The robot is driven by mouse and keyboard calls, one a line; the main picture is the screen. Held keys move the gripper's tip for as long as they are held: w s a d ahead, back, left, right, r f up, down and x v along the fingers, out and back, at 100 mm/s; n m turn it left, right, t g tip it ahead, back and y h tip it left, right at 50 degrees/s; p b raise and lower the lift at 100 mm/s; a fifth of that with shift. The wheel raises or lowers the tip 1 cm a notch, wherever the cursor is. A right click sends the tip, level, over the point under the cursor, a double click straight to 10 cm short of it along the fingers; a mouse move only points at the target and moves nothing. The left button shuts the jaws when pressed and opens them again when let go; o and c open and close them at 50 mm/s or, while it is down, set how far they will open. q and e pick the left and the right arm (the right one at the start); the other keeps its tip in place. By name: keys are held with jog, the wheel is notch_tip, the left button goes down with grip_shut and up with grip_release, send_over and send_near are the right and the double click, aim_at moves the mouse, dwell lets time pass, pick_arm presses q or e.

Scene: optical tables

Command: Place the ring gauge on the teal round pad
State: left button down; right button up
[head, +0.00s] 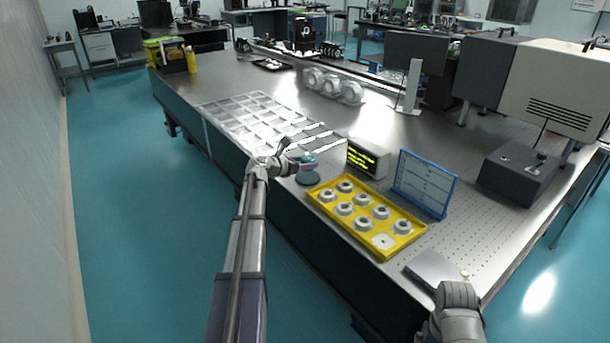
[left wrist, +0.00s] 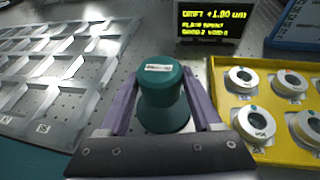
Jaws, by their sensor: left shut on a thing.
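My left gripper (head: 300,160) is above the near edge of the table. In the left wrist view its two fingers (left wrist: 163,108) close around a teal rounded piece (left wrist: 160,88) with a small pale label and a wider lower rim. No hole shows in this piece, so I cannot tell its exact kind. Several silver ring gauges (head: 344,208) with dark centres sit in the yellow tray (head: 318,202). Only part of my right arm shows at the lower right; its fingertips are not visible.
A small display (head: 368,158) with yellow text stands behind the tray, beside a blue-framed board (head: 425,184). A grey partitioned rack (head: 250,112) lies left of the gripper. A flat grey plate (head: 432,270) is at the near right corner.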

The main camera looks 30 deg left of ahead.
pick_arm(q)
jog(key=shift+f+b, duration=1.6)
jog(key=shift+f, duration=0.2)
jog(key=shift+f, duration=0.25)
jog(key=shift+c, duration=0.4)
grip_release()
jog(key=shift+r, duration=0.1)
jog(key=shift+r, duration=0.25)
jog(key=p+v, duration=0.4)
jog(key=v, duration=0.8)
